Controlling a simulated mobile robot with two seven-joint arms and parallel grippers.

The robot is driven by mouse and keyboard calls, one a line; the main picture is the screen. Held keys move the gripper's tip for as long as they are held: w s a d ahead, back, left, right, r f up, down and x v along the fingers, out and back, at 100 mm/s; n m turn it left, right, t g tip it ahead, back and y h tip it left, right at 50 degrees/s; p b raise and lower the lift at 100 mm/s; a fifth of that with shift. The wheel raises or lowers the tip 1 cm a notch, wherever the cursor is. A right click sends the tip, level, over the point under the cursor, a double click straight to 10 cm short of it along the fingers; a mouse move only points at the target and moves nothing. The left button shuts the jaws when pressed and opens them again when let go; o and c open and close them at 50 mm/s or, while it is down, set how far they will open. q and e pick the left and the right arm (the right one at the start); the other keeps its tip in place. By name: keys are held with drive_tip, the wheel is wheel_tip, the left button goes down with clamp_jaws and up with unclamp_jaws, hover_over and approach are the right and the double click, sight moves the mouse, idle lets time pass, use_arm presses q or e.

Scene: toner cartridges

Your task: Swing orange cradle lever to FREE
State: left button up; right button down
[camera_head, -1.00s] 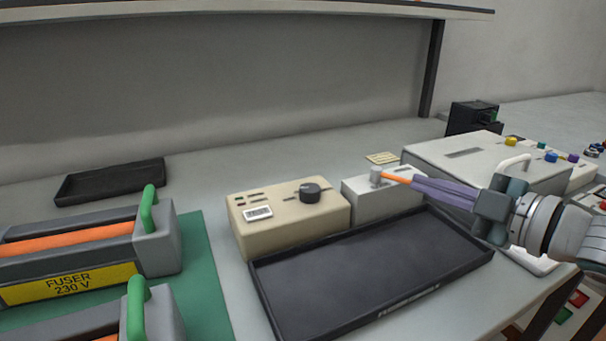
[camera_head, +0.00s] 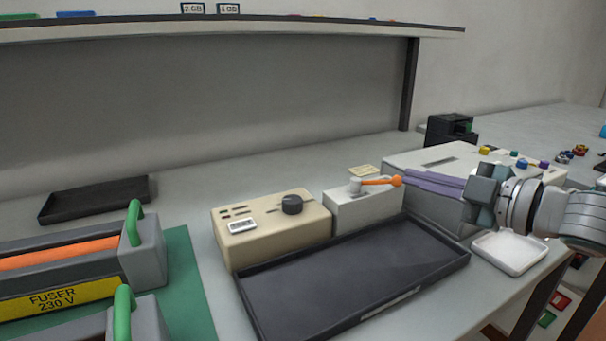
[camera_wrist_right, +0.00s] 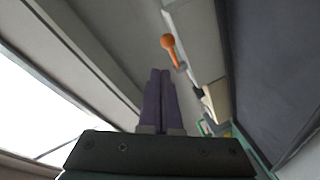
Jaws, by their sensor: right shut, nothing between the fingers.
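The orange lever (camera_head: 378,182) sits on a grey pivot on top of a small light-grey box (camera_head: 364,207). It points right, its round knob at the free end; the knob also shows in the wrist view (camera_wrist_right: 167,42). I cannot read any FREE marking. My right gripper (camera_head: 408,178) has purple fingers, pressed together and empty. Its tips are just right of the knob, with a small gap visible in the wrist view, where the fingers (camera_wrist_right: 160,75) point toward it. My left gripper is not in view.
A beige box with a black dial (camera_head: 270,225) stands left of the lever box. A black tray (camera_head: 350,290) lies in front. A larger grey machine (camera_head: 420,160) is behind my right fingers. A white dish (camera_head: 510,252) is below my gripper. Fuser units with green handles (camera_head: 133,222) are left.

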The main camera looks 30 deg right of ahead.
use_arm(q)
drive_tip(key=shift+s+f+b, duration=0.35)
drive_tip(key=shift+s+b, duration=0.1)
drive_tip(key=shift+b, duration=0.4)
use_arm(e)
drive_tip(key=s+d+r, duration=0.1)
drive_tip(key=s+d, duration=0.5)
drive_tip(key=d, duration=0.2)
drive_tip(key=shift+s+r, duration=0.2)
drive_tip(key=shift+r, duration=0.15)
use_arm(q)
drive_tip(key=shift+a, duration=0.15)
